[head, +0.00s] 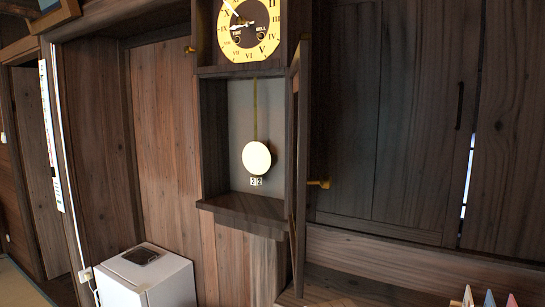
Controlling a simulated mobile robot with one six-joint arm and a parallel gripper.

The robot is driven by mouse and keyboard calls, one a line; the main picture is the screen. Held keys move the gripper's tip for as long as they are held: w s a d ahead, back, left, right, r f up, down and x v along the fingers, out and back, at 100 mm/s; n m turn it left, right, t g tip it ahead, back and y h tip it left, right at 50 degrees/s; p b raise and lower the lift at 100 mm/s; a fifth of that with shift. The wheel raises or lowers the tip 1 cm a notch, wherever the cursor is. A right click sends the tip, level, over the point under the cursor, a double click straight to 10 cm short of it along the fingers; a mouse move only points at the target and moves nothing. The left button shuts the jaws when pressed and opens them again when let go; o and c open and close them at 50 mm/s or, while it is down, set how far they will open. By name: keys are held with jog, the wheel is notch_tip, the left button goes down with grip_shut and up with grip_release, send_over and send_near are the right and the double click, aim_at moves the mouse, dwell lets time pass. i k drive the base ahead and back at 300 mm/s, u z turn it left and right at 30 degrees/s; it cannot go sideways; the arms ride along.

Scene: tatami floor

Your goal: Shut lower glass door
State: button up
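A tall wooden wall clock (250,207) hangs on the plank wall in the middle of the head view. Its yellow dial (249,28) with black numerals is at the top. Below it the lower compartment shows a round pale pendulum (256,158) and a small "32" plate (256,182). The lower door (300,165) stands open on the right side, seen nearly edge-on, so its glass is hard to make out. A brass knob (319,183) sticks out to its right. My gripper is not in this view.
A small white fridge-like box (147,277) with a dark item on top stands below left. A wooden ledge (360,290) lies below right, with several coloured pointed objects (487,298) at the corner. Dark wooden panels (400,110) fill the right. Space before the clock looks clear.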

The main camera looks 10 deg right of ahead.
aim_at(299, 70)
jog(key=u, duration=0.2)
jog(key=k, duration=0.3)
jog(key=u, duration=2.15)
jog(key=k, duration=0.45)
jog(key=z, duration=2.5)
